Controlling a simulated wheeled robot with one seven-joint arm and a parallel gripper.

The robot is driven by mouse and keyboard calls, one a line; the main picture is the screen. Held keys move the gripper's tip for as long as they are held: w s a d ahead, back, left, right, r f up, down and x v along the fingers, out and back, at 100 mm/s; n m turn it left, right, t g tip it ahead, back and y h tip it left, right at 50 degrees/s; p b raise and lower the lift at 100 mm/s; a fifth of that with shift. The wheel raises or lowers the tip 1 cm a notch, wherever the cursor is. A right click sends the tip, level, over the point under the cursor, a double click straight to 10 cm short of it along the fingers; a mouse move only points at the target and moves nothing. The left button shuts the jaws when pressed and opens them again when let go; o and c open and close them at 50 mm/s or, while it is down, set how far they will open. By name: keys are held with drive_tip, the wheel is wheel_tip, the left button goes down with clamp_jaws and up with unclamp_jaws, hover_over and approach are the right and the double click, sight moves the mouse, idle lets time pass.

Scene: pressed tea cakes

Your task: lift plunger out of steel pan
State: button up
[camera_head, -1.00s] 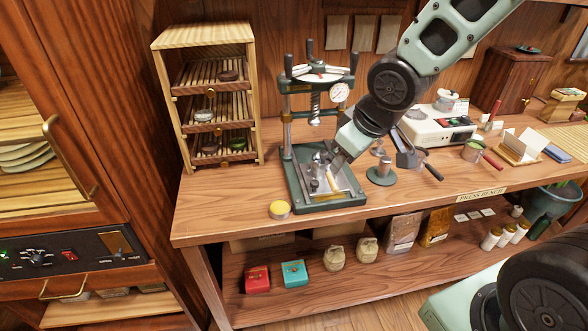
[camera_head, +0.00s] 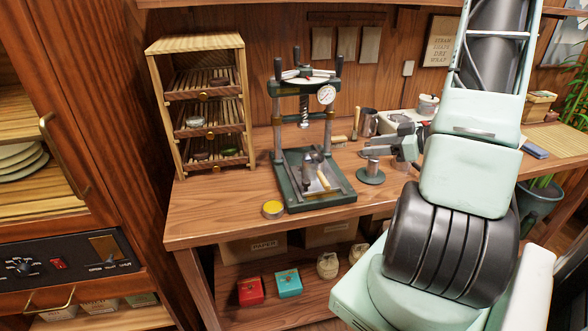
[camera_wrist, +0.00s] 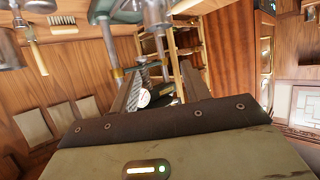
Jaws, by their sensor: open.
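A shallow steel pan (camera_head: 338,190) lies on the green base of the press. Small metal pieces (camera_head: 307,172) and a light wooden-handled tool (camera_head: 323,180) are in it. The plunger is probably among these metal pieces, but they are too small to tell apart. My gripper (camera_head: 372,143) is open with nothing between its fingers, to the right of the press and apart from the pan. In the wrist view its two fingers (camera_wrist: 162,72) stand spread, with the scene behind showing between them.
A round green stand (camera_head: 371,177) with a metal cylinder stands just below my gripper. The press column and dial gauge (camera_head: 326,95) rise above the pan. A wooden rack (camera_head: 248,100) stands left; bench is clear between.

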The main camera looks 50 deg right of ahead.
drive_tip(key=p, duration=0.2)
approach(316, 153)
drive_tip(key=w, duration=0.2)
drive_tip(key=shift+f+p+x, duration=0.15)
drive_tip(key=shift+p+x, duration=0.25)
drive_tip(key=shift+x, duration=1.3)
drive_tip(key=shift+f+p+x, duration=0.2)
drive_tip(key=shift+p+x, duration=0.2)
drive_tip(key=shift+x, duration=1.25)
drive_tip(key=shift+s+a, duration=0.15)
clamp_jaws()
